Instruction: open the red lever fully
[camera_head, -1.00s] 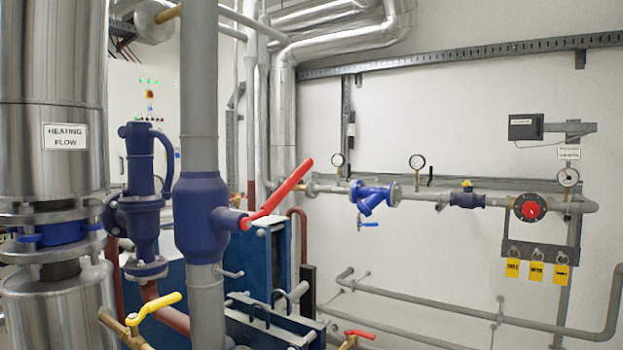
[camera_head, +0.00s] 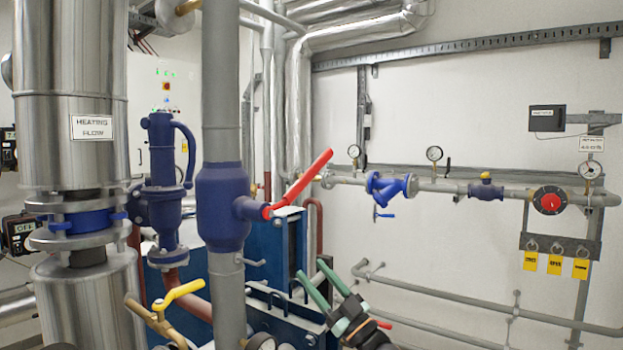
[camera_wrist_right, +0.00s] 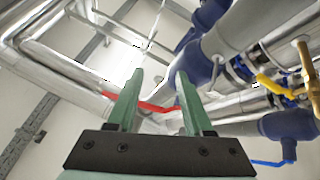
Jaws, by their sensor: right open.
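The red lever (camera_head: 302,184) sticks out from the blue valve body (camera_head: 222,207) on the grey vertical pipe and slants up to the right in the head view. My right gripper (camera_head: 314,282) has green fingers and is open and empty, below the lever and apart from it. In the right wrist view the red lever (camera_wrist_right: 150,106) shows beyond and between the open fingers (camera_wrist_right: 160,95). My left gripper is not in view.
A yellow-handled valve (camera_head: 178,293) is at lower left, and a blue plate exchanger (camera_head: 268,247) stands behind the grey pipe. Wall piping with gauges (camera_head: 434,154) runs on the right. The space right of the lever's tip looks free.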

